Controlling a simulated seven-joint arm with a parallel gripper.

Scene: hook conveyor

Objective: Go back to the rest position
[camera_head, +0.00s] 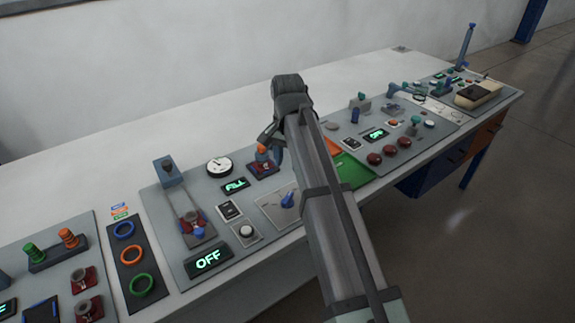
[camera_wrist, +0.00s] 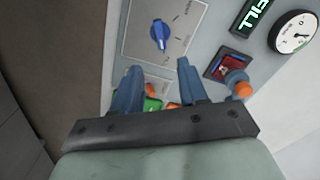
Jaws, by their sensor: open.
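My gripper (camera_head: 273,142) hangs over the middle of the grey control panel (camera_head: 166,249), near an orange-topped lever (camera_head: 262,152). In the wrist view my gripper (camera_wrist: 158,68) has its two blue fingers apart with nothing between them. A blue rotary knob (camera_wrist: 160,34) on a grey plate lies beyond the fingertips. The orange-topped lever (camera_wrist: 240,88) stands right of the fingers, on a dark red base. My arm hides part of the panel in the head view.
A lit FILL display (camera_head: 236,186), a round gauge (camera_head: 219,166) and an OFF display (camera_head: 209,261) sit on the panel. Colored rings (camera_head: 134,257) lie left. More panels with red buttons (camera_head: 390,151) stand right. The white table's (camera_head: 60,190) back strip is clear.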

